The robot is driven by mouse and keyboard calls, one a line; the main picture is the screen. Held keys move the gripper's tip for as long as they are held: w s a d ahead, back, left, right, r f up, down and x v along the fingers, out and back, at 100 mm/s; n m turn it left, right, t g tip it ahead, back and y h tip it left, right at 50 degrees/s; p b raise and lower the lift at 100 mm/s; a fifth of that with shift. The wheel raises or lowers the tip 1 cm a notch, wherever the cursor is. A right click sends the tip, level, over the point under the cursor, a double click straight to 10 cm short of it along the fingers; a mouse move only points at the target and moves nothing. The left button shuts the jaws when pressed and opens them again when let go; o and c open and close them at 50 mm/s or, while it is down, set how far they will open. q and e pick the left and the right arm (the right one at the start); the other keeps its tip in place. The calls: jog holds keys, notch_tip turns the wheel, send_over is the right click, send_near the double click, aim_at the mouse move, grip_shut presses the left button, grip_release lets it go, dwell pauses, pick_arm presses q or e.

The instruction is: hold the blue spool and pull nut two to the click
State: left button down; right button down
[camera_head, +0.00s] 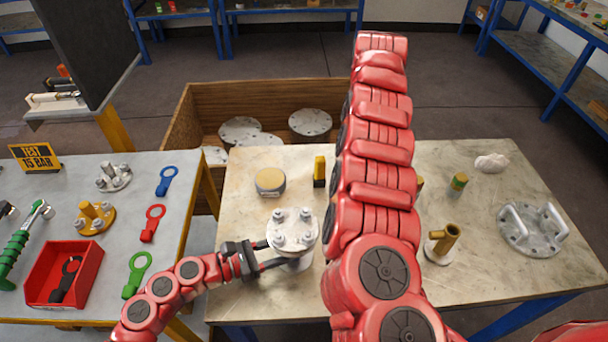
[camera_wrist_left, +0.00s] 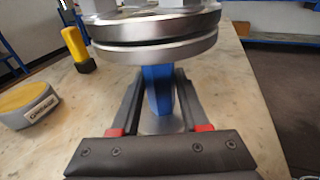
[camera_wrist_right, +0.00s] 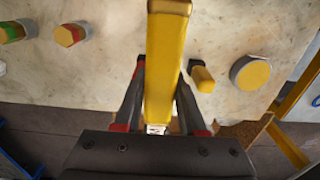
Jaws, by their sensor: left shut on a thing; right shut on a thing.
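The blue spool (camera_wrist_left: 158,88) stands upright under a pair of grey flanges (camera_wrist_left: 155,38) in the left wrist view. My left gripper (camera_wrist_left: 158,105) is shut on it just below the lower flange. In the head view the top flange (camera_head: 292,238) carries several bolts with nuts (camera_head: 305,214), and no numbers are readable; the spool is hidden beneath it. My right gripper (camera_wrist_right: 160,95) is shut on a long yellow handle (camera_wrist_right: 167,55) in the right wrist view. In the head view the right gripper is not visible.
A grease tin (camera_head: 270,181) and a yellow-and-black block (camera_head: 319,172) stand behind the flange. A brass post (camera_head: 445,242) and a plate with handles (camera_head: 520,240) are at right. A wooden crate (camera_head: 255,94) of flanges stands behind. My right arm covers the table's middle.

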dwell(0.3)
pick_arm(q)
jog(key=shift+c, duration=1.6)
grip_release()
